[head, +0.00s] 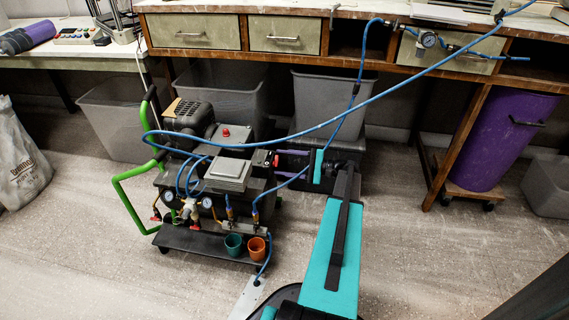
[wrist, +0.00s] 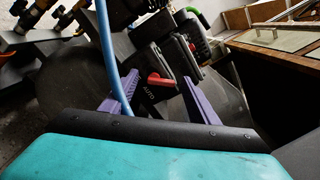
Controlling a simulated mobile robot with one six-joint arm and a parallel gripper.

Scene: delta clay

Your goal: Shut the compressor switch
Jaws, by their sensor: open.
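The compressor (head: 186,117) stands on a dark cart with a green handle. Its switch, a red lever (wrist: 160,79) on a dark box marked AUTO, shows in the wrist view, lying roughly sideways. In the head view a small red spot (head: 275,160), which appears to be this lever, sits on the right side of the compressor. My gripper (wrist: 158,82) is open, its purple fingers on either side of the lever with gaps visible. In the head view my gripper (head: 284,162) is beside the switch box. Whether the fingers touch the box cannot be told.
A blue hose (head: 300,131) arches from the compressor to the bench and crosses the wrist view near the left finger. Grey bins (head: 330,103) stand under the wooden bench. Orange and green cups (head: 257,247) sit on the cart's front.

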